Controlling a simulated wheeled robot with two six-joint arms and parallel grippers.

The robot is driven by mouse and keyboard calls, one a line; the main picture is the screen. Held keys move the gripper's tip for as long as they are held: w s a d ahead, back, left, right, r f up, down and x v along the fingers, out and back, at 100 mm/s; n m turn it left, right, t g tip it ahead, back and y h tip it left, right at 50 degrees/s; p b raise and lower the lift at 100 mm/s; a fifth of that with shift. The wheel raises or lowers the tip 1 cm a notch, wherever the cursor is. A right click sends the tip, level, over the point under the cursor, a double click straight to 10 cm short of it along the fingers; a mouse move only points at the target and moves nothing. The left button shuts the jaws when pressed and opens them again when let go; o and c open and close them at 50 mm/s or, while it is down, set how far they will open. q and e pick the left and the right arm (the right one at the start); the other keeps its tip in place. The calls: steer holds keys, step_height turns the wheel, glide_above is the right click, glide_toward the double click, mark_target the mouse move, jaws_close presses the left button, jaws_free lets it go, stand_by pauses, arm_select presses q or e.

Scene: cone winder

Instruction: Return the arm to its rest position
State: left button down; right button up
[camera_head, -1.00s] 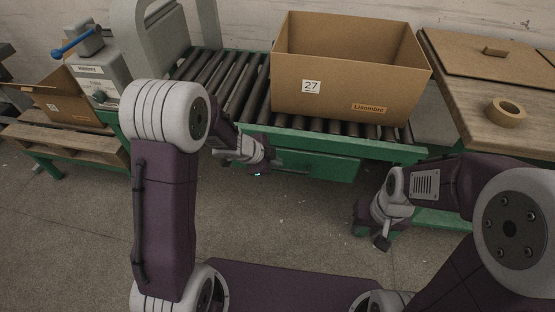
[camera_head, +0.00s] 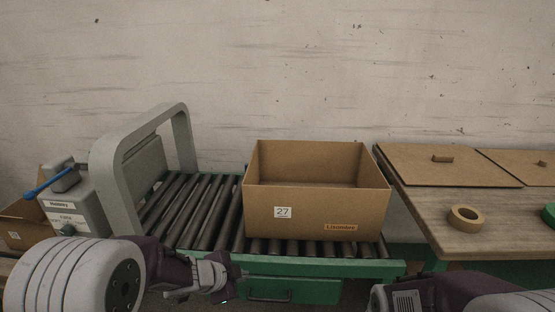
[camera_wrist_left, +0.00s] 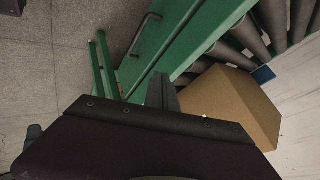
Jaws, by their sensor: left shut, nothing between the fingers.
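My left gripper (camera_head: 229,278) is at the lower left of the head view, in front of the green conveyor frame and left of the box. It is shut and empty. In the left wrist view its dark fingers (camera_wrist_left: 162,92) show against the green frame, with the box beyond them. My right arm (camera_head: 440,296) shows only in part at the bottom right of the head view. Its gripper is out of the picture.
An open cardboard box (camera_head: 300,212) labelled 27 stands on the roller conveyor (camera_head: 200,210). A grey arch (camera_head: 182,140) spans the rollers at the left, beside a grey device with a blue lever (camera_head: 48,181). A wooden table (camera_head: 425,210) at the right carries a tape roll (camera_head: 466,218) and cardboard sheets.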

arm_select(q)
steer(key=s+a+n+y, duration=0.45)
steer(key=a+n, duration=0.25)
steer(key=n, duration=0.2)
steer(key=s+f+n+g, duration=0.4)
steer(key=s+n+g, duration=0.15)
steer(key=s, duration=0.65)
step_height(320, 180, up, 19)
steer(key=s+n+p, duration=0.1)
steer(key=p, duration=1.8)
steer(key=shift+d+r+p, duration=0.15)
steer(key=shift+r+p, duration=0.05)
steer(key=shift+p, duration=0.15)
steer(key=shift+g+h, duration=0.25)
